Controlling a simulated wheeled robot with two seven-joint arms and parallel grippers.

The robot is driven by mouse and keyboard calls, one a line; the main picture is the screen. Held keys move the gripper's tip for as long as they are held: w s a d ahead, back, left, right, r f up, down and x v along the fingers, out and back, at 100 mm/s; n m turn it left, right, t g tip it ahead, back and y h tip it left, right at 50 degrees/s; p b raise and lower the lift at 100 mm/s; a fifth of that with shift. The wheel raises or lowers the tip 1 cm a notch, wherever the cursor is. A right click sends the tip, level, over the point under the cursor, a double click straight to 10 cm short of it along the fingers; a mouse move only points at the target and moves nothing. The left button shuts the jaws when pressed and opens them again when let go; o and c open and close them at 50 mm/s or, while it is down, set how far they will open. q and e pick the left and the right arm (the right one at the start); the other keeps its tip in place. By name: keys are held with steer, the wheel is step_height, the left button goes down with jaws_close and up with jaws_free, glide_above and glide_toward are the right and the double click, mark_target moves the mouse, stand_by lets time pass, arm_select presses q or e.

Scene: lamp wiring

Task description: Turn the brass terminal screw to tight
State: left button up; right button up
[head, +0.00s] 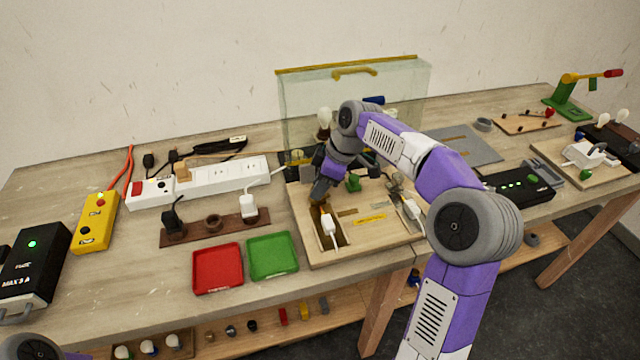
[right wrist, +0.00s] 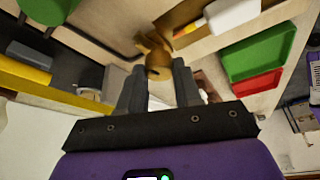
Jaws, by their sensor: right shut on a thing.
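My right gripper (head: 318,192) reaches down over the wooden wiring board (head: 375,250) in the head view. In the right wrist view, my right gripper (right wrist: 158,72) has its two grey fingers on either side of a brass-coloured piece, which looks like the brass terminal screw (right wrist: 154,48). The fingers are shut on it. Whether the screw is tight cannot be told. In the head view the gripper and arm largely hide the screw. A white plug-like part (head: 329,226) lies in a recess of the board just in front of the gripper. My left gripper is out of view.
A clear panel with a yellow top edge (head: 345,65) stands behind the board. A red tray (head: 218,268) and a green tray (head: 272,256) lie left of it. A white power strip (head: 215,180) and a yellow box (head: 96,222) are farther left.

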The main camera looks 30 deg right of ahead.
steer(key=m, duration=0.2)
steer(key=m+t+h, duration=0.1)
steer(key=m, duration=0.1)
steer(key=shift+s+a+r+m, duration=0.1)
steer(key=shift+s+a+m, duration=0.05)
steer(key=shift+m, duration=0.15)
steer(key=m+h, duration=0.1)
steer(key=m, duration=0.1)
steer(key=m+h+p, duration=0.1)
steer(key=m, duration=0.2)
steer(key=shift+a+t, duration=0.15)
steer(key=shift+t, duration=0.25)
steer(key=m+h, duration=0.2)
steer(key=m, duration=0.3)
steer(key=shift+a+m, duration=0.15)
steer(key=shift+m, duration=0.25)
steer(key=shift+m+g+h, duration=0.7)
steer(key=shift+m+h, duration=0.2)
steer(key=shift+m, duration=1.2)
steer(key=o, duration=1)
steer(key=shift+o, duration=0.2)
